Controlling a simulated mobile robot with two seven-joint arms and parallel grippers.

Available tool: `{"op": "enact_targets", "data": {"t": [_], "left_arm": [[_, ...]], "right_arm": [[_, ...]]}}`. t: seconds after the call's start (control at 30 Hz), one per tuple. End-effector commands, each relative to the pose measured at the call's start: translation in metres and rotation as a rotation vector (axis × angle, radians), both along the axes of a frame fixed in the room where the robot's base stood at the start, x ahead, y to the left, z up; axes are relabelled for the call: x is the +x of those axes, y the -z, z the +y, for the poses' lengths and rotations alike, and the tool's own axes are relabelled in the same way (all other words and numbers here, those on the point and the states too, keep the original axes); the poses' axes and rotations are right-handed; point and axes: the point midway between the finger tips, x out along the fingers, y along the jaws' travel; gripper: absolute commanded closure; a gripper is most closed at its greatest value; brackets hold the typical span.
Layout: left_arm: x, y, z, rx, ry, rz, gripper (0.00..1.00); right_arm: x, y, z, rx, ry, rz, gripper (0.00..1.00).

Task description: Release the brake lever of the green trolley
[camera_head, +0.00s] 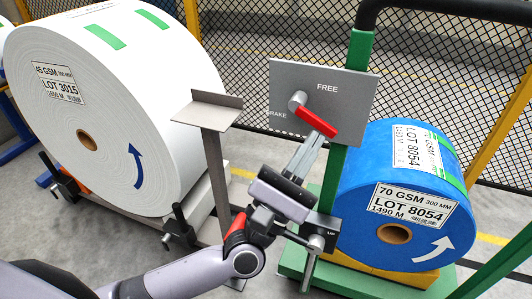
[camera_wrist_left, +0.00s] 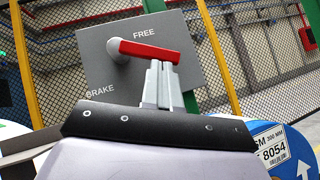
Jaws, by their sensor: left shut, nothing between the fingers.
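The brake lever has a red handle (camera_head: 317,118) on a grey round pivot, on a grey plate (camera_head: 345,95) marked FREE and BRAKE. The plate is fixed to the green post of the green trolley (camera_head: 290,262). The handle points right from its pivot, sloping down, below the word FREE. My left gripper (camera_head: 319,141) is shut and empty, its fingertips just under the handle's free end. In the left wrist view the fingertips (camera_wrist_left: 159,65) overlap the lower edge of the red handle (camera_wrist_left: 150,50); I cannot tell whether they touch. My right gripper is not in view.
A blue roll (camera_head: 365,200) marked LOT 8054 sits on the trolley. A large white roll (camera_head: 110,130) stands at left. A grey stand with a flat top (camera_head: 218,101) rises between the rolls. A mesh fence (camera_head: 240,50) with yellow posts runs behind.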

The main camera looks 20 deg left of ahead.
Motion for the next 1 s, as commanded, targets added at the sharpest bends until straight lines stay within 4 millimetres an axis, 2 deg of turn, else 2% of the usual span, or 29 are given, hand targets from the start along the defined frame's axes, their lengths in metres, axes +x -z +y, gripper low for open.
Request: {"op": "enact_targets", "data": {"t": [0.1, 0.43, 1.0], "left_arm": [[0.000, 0.000, -0.007, -0.117, 0.000, 0.002, 1.00], [-0.001, -0.014, -0.018, -0.353, 0.000, 0.010, 1.00], [-0.001, -0.023, -0.023, -0.345, 0.002, 0.011, 1.00]], "right_arm": [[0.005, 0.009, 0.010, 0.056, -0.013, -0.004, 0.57], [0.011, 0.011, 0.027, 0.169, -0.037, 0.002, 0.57], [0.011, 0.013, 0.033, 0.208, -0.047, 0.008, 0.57]]}}
